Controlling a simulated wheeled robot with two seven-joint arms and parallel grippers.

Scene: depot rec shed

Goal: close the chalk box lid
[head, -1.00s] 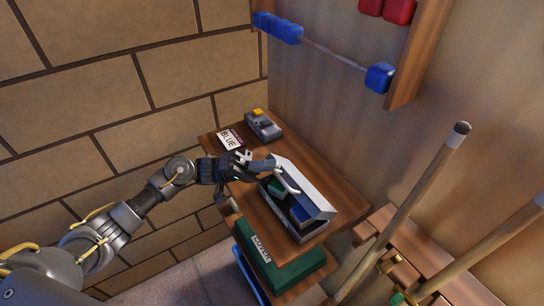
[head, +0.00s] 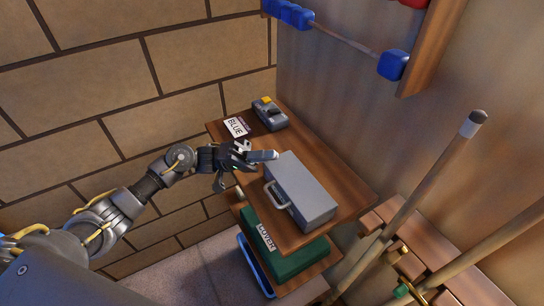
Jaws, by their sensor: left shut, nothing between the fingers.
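The chalk box (head: 302,194) is a grey metal box on the top shelf of a wooden stand. Its lid is down and the inside is hidden. A pale wire handle (head: 279,196) sits at its front left side. My left gripper (head: 268,156) is shut and empty, at the box's back left corner, by the lid's edge. I cannot tell whether it touches the lid. My right gripper is not in view.
A card marked BLUE (head: 236,127) and a grey device with a yellow part (head: 269,113) lie behind the box. A green box (head: 280,245) sits on the shelf below. Cue sticks (head: 420,200) lean in a wooden rack at right. The top shelf (head: 350,185) is bare right of the box.

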